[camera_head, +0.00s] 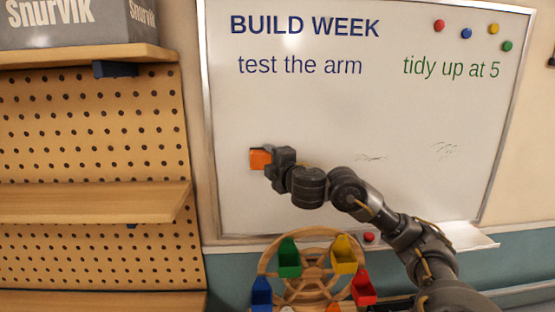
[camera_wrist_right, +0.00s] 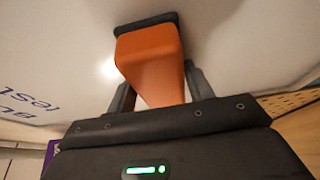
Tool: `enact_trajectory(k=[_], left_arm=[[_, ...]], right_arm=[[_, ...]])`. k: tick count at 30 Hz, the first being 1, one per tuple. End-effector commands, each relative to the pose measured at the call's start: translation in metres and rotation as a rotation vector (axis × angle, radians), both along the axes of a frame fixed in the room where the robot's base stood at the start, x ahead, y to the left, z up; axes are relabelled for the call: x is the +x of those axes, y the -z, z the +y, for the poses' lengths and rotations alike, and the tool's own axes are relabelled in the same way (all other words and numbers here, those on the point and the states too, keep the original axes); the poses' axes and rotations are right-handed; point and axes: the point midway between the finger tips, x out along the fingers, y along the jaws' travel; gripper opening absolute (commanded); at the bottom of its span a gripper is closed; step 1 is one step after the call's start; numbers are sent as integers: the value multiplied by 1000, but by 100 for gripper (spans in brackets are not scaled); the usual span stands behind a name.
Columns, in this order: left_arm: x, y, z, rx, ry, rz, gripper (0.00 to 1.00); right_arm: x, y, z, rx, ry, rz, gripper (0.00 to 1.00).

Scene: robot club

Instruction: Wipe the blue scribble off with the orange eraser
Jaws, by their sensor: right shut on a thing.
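My right gripper (camera_head: 273,158) is shut on the orange eraser (camera_head: 259,159) at the left part of the whiteboard (camera_head: 310,115). In the right wrist view the eraser (camera_wrist_right: 150,62) sits between the two fingers, with its dark pad at or very near the board; I cannot tell if it touches. No clear blue scribble shows; the gripper and eraser may hide part of the board. Faint dark marks (camera_head: 371,157) and more faint marks (camera_head: 443,149) show right of the gripper. My left gripper is not in view.
Blue writing (camera_head: 300,66) and green writing (camera_head: 451,68) stand higher on the board, with several round magnets (camera_head: 467,34) at the top right. A wooden wheel with coloured bins (camera_head: 313,272) stands below. A pegboard with wooden shelves (camera_head: 90,202) is at the left.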

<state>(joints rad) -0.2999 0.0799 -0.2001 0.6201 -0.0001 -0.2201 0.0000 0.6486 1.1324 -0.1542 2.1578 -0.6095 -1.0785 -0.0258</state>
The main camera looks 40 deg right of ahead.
Motion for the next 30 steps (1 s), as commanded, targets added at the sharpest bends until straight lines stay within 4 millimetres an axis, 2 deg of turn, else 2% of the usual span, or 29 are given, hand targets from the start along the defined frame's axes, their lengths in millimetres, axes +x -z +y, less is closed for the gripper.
enact_trajectory(k=[11, 24, 30], left_arm=[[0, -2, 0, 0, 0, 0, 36], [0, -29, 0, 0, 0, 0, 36], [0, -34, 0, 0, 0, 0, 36]], right_arm=[[-1, -1, 2, -1, 0, 0, 34], [-34, -3, 31, -2, -2, 1, 34], [-44, -1, 39, -1, 0, -1, 34]])
